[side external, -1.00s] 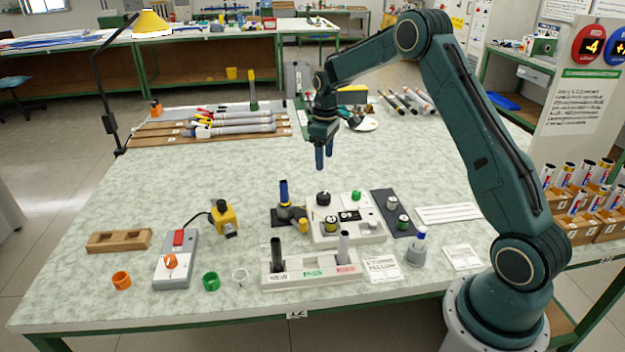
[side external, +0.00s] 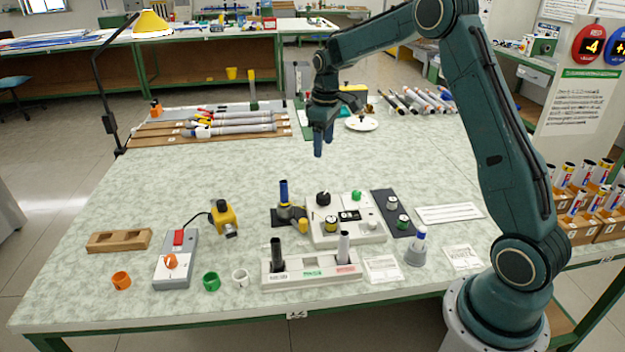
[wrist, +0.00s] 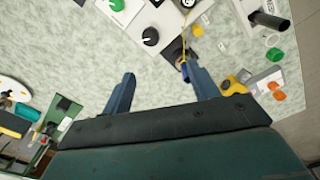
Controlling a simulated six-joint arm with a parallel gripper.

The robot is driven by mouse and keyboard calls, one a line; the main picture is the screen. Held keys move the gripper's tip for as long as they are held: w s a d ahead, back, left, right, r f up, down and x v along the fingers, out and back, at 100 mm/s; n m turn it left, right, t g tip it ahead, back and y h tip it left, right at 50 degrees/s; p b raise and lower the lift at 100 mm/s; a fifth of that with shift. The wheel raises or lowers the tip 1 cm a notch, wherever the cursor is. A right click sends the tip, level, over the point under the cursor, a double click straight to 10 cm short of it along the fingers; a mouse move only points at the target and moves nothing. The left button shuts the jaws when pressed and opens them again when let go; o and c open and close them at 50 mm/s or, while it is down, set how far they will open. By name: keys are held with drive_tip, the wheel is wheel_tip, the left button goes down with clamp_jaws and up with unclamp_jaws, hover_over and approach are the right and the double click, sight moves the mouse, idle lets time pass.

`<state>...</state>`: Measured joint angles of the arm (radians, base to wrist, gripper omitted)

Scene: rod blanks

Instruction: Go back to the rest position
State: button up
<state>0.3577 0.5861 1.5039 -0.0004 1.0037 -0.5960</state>
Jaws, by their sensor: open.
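My gripper (side external: 319,143) hangs above the middle of the table (side external: 190,175), fingers pointing down, well clear of the surface. In the wrist view its two blue fingers (wrist: 163,92) are spread apart with nothing held between them. Below and nearer the camera, a blue-topped rod (side external: 284,192) stands upright in a dark fixture with a yellow part. In the wrist view this rod shows near the right finger, but it is lower down and apart from it.
A white panel with knobs (side external: 372,232) and a grey rack (side external: 312,281) holding a black and a white rod stand in front. A grey box with a red switch (side external: 176,269) is at left. Trays of tubes (side external: 230,129) lie at the back left. Open table lies around the gripper.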

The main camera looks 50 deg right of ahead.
drive_tip(key=s+a+r+m+t, duration=0.1)
drive_tip(key=s+a+r+t, duration=0.1)
drive_tip(key=s+a+r, duration=1.1)
drive_tip(key=s+a+m+t, duration=0.1)
drive_tip(key=s+a, duration=0.1)
drive_tip(key=s, duration=0.7)
drive_tip(key=s+a+t, duration=0.2)
drive_tip(key=s+a, duration=0.1)
drive_tip(key=s, duration=0.6)
drive_tip(key=shift+a+f+m, duration=0.15)
drive_tip(key=shift+f+m, duration=0.1)
drive_tip(key=shift+m, duration=0.15)
